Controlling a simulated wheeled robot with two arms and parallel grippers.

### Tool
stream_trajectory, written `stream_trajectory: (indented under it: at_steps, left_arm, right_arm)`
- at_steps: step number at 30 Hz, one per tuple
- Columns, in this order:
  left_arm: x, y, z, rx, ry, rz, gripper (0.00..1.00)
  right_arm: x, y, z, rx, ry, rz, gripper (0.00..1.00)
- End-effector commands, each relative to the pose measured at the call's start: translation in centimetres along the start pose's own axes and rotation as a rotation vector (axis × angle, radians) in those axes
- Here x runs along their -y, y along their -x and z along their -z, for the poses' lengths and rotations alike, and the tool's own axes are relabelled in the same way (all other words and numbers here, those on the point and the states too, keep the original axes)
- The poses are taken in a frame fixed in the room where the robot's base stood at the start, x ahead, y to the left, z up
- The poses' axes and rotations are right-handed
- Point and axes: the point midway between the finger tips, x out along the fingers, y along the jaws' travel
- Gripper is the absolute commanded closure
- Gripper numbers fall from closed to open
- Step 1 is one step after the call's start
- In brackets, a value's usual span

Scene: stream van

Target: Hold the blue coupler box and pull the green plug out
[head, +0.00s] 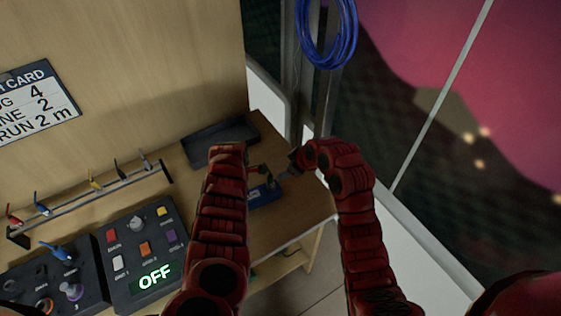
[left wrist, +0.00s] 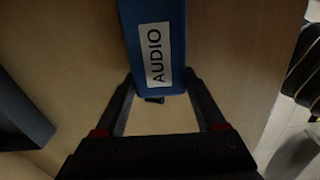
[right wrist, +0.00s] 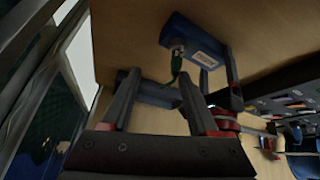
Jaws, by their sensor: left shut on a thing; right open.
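The blue coupler box (head: 266,194) lies on the wooden table in the head view, with a white AUDIO label in the left wrist view (left wrist: 150,40). My left gripper (left wrist: 160,82) is shut on the box, one finger on each side of it. My right gripper (right wrist: 158,80) is open, close to the plug and apart from the box. Part of the box is hidden behind my left arm in the head view.
A dark tray (head: 222,137) lies at the back of the table. A control panel (head: 145,250) showing OFF and a rack (head: 95,200) with several coloured cables stand to the left. A blue cable coil (head: 327,35) hangs above. The table's right edge is near my right arm.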

Motion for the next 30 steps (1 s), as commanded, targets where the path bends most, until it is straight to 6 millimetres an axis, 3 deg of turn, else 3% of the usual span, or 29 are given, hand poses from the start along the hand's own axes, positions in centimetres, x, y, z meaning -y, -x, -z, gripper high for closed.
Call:
stream_trajectory:
  at_steps: [6, 14, 20, 30]
  left_arm:
    - [0.0, 0.0, 0.0, 0.000, 0.000, 0.000, 1.00]
    - [0.0, 0.0, 0.0, 0.000, 0.000, 0.000, 1.00]
    - [0.0, 0.0, 0.0, 0.000, 0.000, 0.000, 1.00]
    - [0.0, 0.0, 0.0, 0.000, 0.000, 0.000, 1.00]
  right_arm:
    - [-0.2, 1.5, 2.5, 0.099, 0.175, 0.149, 0.40]
    - [0.6, 2.4, 3.4, 0.139, 0.269, 0.238, 0.40]
    - [1.3, -0.1, 2.9, 0.144, 0.271, 0.246, 0.40]
    - [2.7, -6.6, 1.7, 0.144, 0.270, 0.244, 0.40]
